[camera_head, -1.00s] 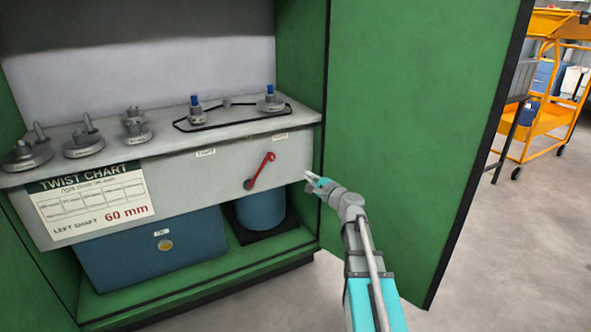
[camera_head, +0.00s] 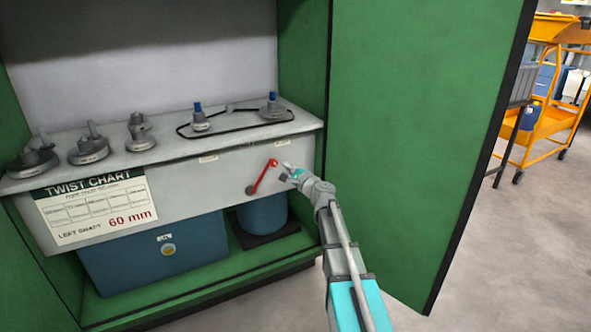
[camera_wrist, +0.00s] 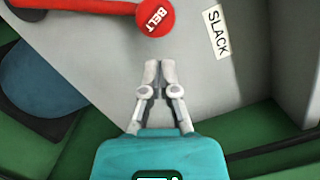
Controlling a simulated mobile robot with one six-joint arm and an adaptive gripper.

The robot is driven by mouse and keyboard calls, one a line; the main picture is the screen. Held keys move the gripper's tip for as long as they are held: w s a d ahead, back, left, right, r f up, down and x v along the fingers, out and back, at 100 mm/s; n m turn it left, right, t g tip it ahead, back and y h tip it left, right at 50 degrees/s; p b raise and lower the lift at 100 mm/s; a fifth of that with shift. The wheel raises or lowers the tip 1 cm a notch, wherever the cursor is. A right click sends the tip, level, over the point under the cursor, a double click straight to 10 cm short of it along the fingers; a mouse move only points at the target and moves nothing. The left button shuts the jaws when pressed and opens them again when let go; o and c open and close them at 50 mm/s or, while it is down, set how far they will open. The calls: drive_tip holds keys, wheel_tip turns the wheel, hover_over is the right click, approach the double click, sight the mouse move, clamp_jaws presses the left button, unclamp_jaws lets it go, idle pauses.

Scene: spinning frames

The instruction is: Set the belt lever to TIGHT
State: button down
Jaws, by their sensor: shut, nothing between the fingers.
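The red belt lever (camera_head: 262,178) is on the grey front panel, tilted up and right from its pivot. Its round red knob, marked BELT (camera_wrist: 155,17), is at the top of the wrist view. A white SLACK label (camera_wrist: 218,32) is just right of the knob there. In the head view, two small labels, the left one (camera_head: 208,158) and the right one (camera_head: 282,143), are too small to read; the knob is nearer the right one. My gripper (camera_wrist: 154,70) is shut and empty. Its tips are close to the knob, with a gap showing in the wrist view.
Blue-topped spindles with a dark belt (camera_head: 236,120) stand on the machine top. A twist chart (camera_head: 97,207) is on the panel's left. A blue box (camera_head: 150,250) and blue cylinder (camera_head: 263,214) sit below. The green cabinet door (camera_head: 420,130) stands close right of my arm.

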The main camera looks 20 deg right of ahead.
drive_tip(key=shift+s+a+r, duration=0.1)
drive_tip(key=shift+a+r, duration=0.15)
drive_tip(key=shift+a, duration=0.35)
drive_tip(key=shift+d+r+p, duration=0.15)
drive_tip(key=shift+p, duration=0.15)
